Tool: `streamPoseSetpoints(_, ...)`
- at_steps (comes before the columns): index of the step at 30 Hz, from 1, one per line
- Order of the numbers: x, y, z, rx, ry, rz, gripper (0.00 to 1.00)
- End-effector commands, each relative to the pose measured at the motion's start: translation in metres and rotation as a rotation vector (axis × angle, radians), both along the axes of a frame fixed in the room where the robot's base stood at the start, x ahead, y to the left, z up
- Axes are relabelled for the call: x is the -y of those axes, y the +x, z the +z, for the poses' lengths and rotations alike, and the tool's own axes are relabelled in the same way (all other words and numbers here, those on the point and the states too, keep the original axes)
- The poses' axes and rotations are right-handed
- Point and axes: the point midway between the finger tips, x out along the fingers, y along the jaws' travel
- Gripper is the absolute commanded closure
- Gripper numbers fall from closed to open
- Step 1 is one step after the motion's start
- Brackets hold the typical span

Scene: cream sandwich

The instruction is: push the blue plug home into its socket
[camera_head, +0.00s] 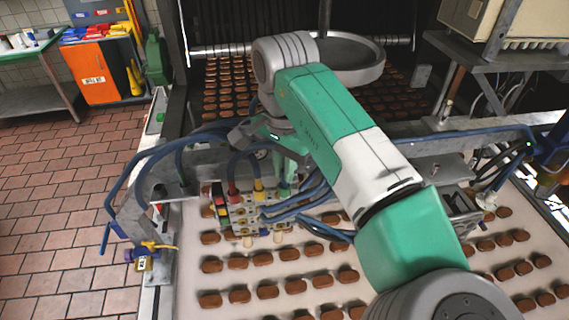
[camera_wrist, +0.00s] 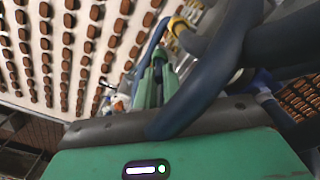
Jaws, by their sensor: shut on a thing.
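My gripper (camera_head: 285,186) reaches down at the right end of a socket panel (camera_head: 243,213) above the belt. In the wrist view my green fingers (camera_wrist: 158,62) are closed on a small blue thing (camera_wrist: 160,52), seemingly the blue plug. Its body is mostly hidden by the fingers and a thick blue cable. A red plug (camera_head: 233,191) and a yellow plug (camera_head: 258,185) stand upright in the panel to the left of my gripper. I cannot tell how deep the blue plug sits, as its socket is hidden.
Blue cables (camera_head: 300,203) loop closely around the panel and my gripper. Rows of brown sandwich biscuits (camera_head: 268,291) lie on the pale belt below. A metal rail (camera_head: 408,129) crosses behind the panel. An orange cabinet (camera_head: 92,75) stands at the far left.

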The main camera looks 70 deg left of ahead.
Motion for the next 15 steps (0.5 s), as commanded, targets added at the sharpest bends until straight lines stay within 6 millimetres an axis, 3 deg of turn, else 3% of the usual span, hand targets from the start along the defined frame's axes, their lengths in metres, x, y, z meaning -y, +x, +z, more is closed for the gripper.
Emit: streamPoseSetpoints(15,0.0,0.0,-0.014,0.0,0.001,0.0,1.0)
